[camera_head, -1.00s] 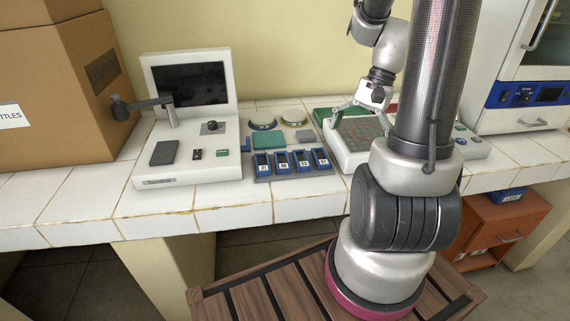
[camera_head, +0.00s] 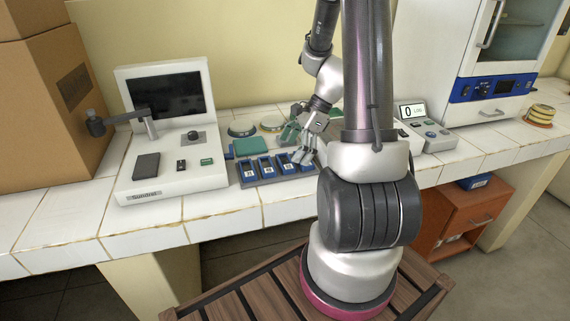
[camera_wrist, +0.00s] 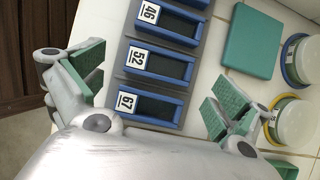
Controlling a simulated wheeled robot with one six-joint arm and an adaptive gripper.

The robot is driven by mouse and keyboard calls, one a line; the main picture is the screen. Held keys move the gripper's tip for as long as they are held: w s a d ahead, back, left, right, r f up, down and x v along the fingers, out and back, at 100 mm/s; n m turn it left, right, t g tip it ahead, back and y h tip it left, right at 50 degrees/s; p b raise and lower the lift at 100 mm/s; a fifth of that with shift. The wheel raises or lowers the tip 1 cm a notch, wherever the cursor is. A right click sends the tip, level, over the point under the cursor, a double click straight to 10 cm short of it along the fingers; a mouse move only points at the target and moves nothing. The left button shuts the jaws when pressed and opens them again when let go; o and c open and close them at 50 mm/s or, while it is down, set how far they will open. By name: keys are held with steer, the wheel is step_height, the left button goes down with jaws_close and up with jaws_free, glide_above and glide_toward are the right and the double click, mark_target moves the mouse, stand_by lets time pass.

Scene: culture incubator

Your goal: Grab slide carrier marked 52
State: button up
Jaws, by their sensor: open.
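The slide carrier marked 52 (camera_wrist: 171,65) is a blue open frame with a dark inside and a white label, seen in the wrist view. It sits in a grey rack (camera_wrist: 117,61) between the carriers marked 46 (camera_wrist: 178,25) and 67 (camera_wrist: 155,105). My gripper (camera_wrist: 150,92) is open and empty above the rack, with one green-padded finger on each side of the carriers marked 52 and 67. In the head view my gripper (camera_head: 301,157) hangs over the right end of the row of blue carriers. My gripper covers part of that end.
A green block (camera_wrist: 252,40) and round lidded dishes (camera_wrist: 296,124) lie beside the rack. A white instrument with a dark screen (camera_head: 167,93) stands left of it. A scale (camera_head: 428,137) and an incubator (camera_head: 497,60) stand to the right. The front counter strip is clear.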

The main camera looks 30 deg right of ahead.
mark_target(285, 163)
steer(key=shift+x, duration=1.45)
steer(key=c, duration=1)
steer(key=shift+r, duration=0.1)
